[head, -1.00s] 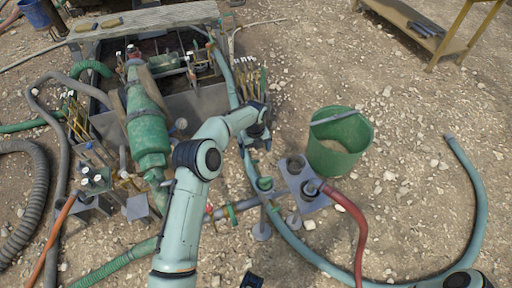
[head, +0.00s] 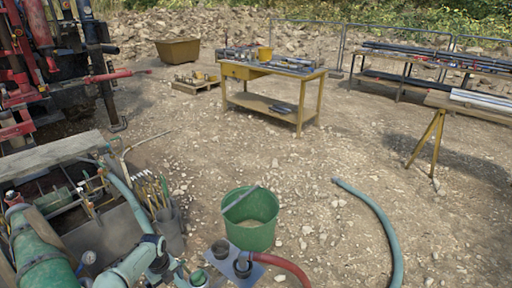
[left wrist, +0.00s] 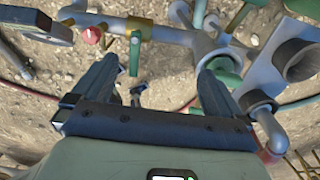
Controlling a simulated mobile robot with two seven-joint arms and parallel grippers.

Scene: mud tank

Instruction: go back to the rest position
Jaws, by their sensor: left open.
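My left arm comes into the head view at the bottom left, over the edge of the mud tank (head: 105,235). In the left wrist view my left gripper (left wrist: 156,68) has its two dark fingers spread apart, with nothing held between them. Beyond the fingers are grey pipes, a green valve handle (left wrist: 134,52) and a red knob (left wrist: 92,35); I cannot tell how far they are from the fingertips. My right gripper is in neither view.
A green bucket (head: 250,222) stands on stony ground right of the tank. A red hose (head: 285,266) and a blue-green hose (head: 382,222) lie nearby. A yellow workbench (head: 272,82) stands farther back, with a pipe rack (head: 405,83) to its right. Open ground lies between.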

